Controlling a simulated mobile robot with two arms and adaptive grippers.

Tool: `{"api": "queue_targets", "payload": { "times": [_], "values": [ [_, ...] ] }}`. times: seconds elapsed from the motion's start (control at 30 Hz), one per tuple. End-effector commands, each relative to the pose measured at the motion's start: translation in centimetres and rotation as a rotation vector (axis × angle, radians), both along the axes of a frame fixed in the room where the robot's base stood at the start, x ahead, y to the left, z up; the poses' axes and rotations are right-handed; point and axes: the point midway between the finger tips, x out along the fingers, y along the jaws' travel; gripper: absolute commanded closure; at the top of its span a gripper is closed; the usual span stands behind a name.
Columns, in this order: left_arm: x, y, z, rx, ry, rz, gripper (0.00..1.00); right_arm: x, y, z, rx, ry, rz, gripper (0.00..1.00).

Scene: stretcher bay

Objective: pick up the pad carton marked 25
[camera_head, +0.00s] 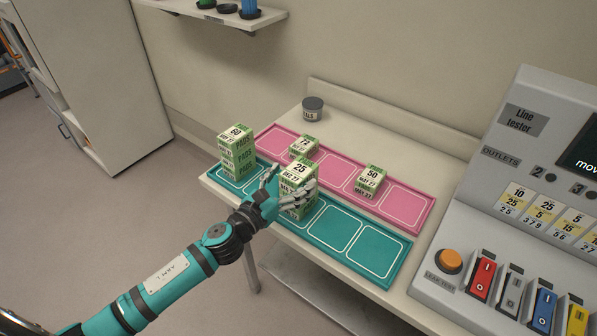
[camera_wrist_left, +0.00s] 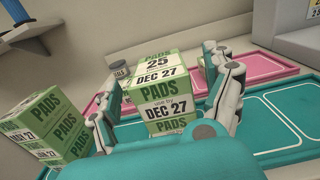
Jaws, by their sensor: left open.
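The green-and-white pad carton marked 25 (camera_head: 301,169) sits on top of a stack on the teal mat (camera_head: 375,251). It also shows in the left wrist view (camera_wrist_left: 157,72), with DEC 27 on its front and another PADS carton under it. My left gripper (camera_head: 289,184) is open, with its fingers on either side of this stack. In the left wrist view my gripper (camera_wrist_left: 166,108) has one finger left and one right of the cartons. Whether the fingers touch them I cannot tell. The fingers and hand hide part of the stack's lower portion in the head view.
A taller carton stack marked 60 (camera_head: 237,146) stands left on the teal mat. Cartons marked 75 (camera_head: 304,146) and 50 (camera_head: 370,180) stand on the pink mat (camera_head: 408,207). A dark jar (camera_head: 313,109) is behind. The line tester (camera_head: 515,210) stands right. The teal mat's right slots are bare.

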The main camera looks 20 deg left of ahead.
Motion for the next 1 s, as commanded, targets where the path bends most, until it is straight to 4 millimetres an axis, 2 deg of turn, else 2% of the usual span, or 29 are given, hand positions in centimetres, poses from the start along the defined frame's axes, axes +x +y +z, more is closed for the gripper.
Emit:
{"api": "queue_targets", "payload": {
  "times": [0.07,0.2,0.5,1.0],
  "values": [
    [1.4,-0.4,0.8,-0.004,-0.001,0.001,0.15,-0.1,0.1,1.2,0.001,0.001,0.0,0.6],
    [2.9,-0.9,0.4,-0.002,-0.002,0.002,0.15,-0.1,0.4,1.4,0.005,0.002,0.0,0.6],
    [3.2,-1.1,0.2,0.0,-0.001,0.0,0.17,-0.1,1.4,1.3,0.016,0.002,0.001,0.6],
    [3.1,-1.0,0.2,0.0,0.0,0.001,0.82,-0.1,0.7,1.3,0.008,0.002,0.004,0.6]
  ]
}}
